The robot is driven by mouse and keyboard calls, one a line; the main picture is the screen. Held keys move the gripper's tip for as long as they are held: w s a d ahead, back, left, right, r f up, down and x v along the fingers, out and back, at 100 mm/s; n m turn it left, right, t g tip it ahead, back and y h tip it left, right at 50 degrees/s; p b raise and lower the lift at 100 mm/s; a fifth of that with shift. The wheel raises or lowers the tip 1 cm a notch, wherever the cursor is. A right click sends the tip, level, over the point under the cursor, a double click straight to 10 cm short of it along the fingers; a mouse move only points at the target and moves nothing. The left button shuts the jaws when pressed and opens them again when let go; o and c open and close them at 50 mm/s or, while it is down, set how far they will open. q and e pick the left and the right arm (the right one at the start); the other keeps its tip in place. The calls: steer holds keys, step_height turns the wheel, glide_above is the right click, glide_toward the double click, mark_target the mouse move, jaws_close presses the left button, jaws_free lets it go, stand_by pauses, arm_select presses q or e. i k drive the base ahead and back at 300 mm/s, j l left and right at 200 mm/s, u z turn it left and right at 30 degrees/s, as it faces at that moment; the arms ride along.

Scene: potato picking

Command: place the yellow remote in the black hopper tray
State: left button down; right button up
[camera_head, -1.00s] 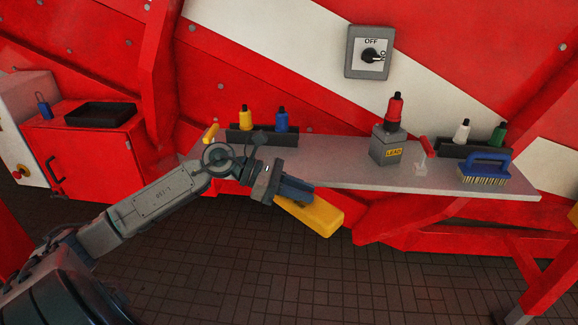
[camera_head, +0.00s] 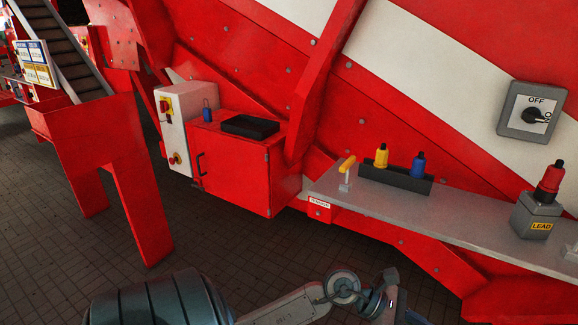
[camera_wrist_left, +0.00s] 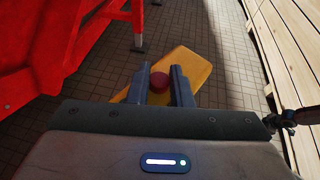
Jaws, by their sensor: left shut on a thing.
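The yellow remote (camera_wrist_left: 192,78), with a round red button, is held between the two fingers of my left gripper (camera_wrist_left: 160,72) in the left wrist view. The fingers are shut on it. In the head view my left arm is at the bottom edge, and the gripper and remote are mostly cut off there. A shallow black tray (camera_head: 250,126) lies on top of the red cabinet (camera_head: 240,172), left of centre and well apart from my gripper. My right gripper is not in view.
The floor before the cabinet is clear.

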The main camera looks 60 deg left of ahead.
mark_target(250, 126)
steer(key=j+u, duration=0.1)
steer(key=j, duration=0.35)
steer(key=j+u, duration=0.15)
steer(key=j, duration=0.3)
steer(key=i+j+u, duration=0.1)
steer(key=j, duration=0.3)
steer(key=i+j+u, duration=0.15)
steer(key=j, duration=0.3)
steer(key=j+u, duration=0.1)
steer(key=j, duration=0.35)
steer(key=i+j+u, duration=0.1)
steer(key=j, duration=0.3)
